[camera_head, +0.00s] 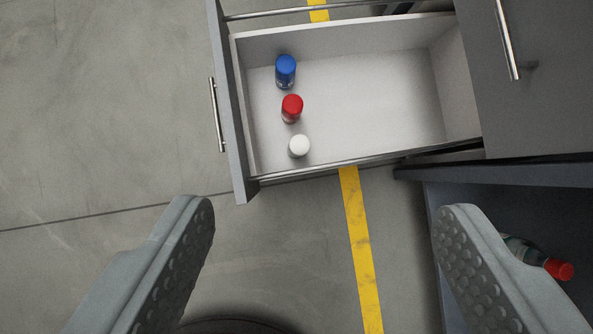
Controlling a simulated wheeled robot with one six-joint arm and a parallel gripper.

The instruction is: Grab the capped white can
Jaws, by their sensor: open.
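The capped white can (299,146) stands in the open drawer (400,48), near the drawer's lower wall in the head camera view. I see it from above, so mostly its white top shows. A can with a red cap (292,107) and a can with a blue cap (286,71) stand above it in the picture, in a row along the drawer's front. My gripper (325,215) is open and empty, its two grey fingers far apart at the bottom of the view. The white can lies beyond the fingertips, a little left of the middle between them.
The drawer front with its handle (217,115) is at the left of the drawer. A grey cabinet (535,80) is at the right. A bottle with a red cap (558,268) lies in a dark space below, partly behind my right finger. The right part of the drawer is clear.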

